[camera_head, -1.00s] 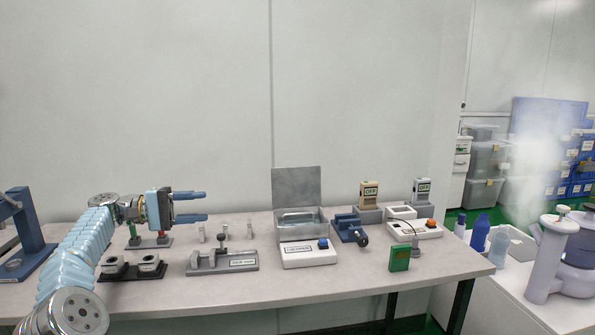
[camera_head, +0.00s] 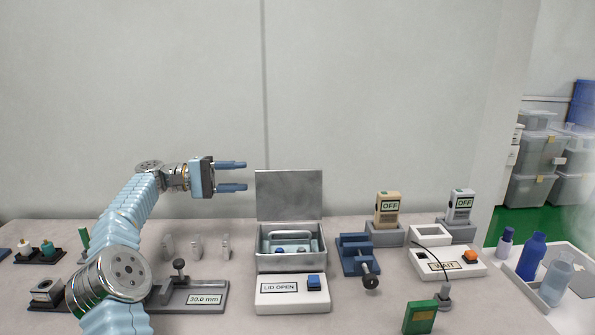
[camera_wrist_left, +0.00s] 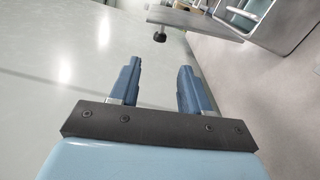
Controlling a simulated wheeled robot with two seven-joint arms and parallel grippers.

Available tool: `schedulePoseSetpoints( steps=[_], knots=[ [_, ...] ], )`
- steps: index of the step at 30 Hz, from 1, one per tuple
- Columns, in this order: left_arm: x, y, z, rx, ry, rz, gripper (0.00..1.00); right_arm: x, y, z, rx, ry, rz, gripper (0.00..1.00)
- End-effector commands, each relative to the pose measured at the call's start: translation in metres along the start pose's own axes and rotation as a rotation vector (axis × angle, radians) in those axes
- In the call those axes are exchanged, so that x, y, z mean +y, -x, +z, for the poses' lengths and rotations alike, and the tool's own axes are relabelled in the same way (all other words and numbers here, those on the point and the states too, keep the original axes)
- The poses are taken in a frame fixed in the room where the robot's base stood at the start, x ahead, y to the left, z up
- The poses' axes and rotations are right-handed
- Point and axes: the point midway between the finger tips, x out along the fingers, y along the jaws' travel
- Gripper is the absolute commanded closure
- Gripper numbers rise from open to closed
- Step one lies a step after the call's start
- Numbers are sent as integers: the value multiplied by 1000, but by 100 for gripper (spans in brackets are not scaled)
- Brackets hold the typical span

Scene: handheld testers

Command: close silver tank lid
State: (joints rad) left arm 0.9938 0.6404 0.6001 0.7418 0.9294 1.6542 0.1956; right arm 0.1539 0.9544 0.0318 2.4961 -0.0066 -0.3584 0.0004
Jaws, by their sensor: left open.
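The silver tank (camera_head: 291,262) stands on the bench near the middle of the head view. Its lid (camera_head: 290,196) is open and stands upright at the tank's back edge. A handle and small blue-topped items show inside the tank. A white box (camera_head: 292,293) in front of it reads "LID OPEN" and has a blue button (camera_head: 314,282). My left gripper (camera_head: 246,176) is open and empty, level with the lid's upper part and just left of it in the picture. In the left wrist view the open fingers (camera_wrist_left: 160,85) show with nothing between them. My right gripper is not in view.
A fixture reading "30.0 mm" (camera_head: 203,297) lies left of the tank. A blue clamp (camera_head: 357,257) stands close on its right. Two handheld testers reading "OFF" (camera_head: 388,208) stand further right. A green card (camera_head: 420,317) stands near the front.

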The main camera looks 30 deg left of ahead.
Motion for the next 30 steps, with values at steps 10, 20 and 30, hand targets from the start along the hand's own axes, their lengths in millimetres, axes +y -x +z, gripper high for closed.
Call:
schedulePoseSetpoints(
  steps=[10,20,30],
  knots=[
    [0,-74,2,-6,0,-1,53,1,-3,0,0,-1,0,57],
    [0,-125,1,-2,0,-1,53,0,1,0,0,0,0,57],
    [0,-131,0,-1,0,-1,53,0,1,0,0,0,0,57]
  ],
)
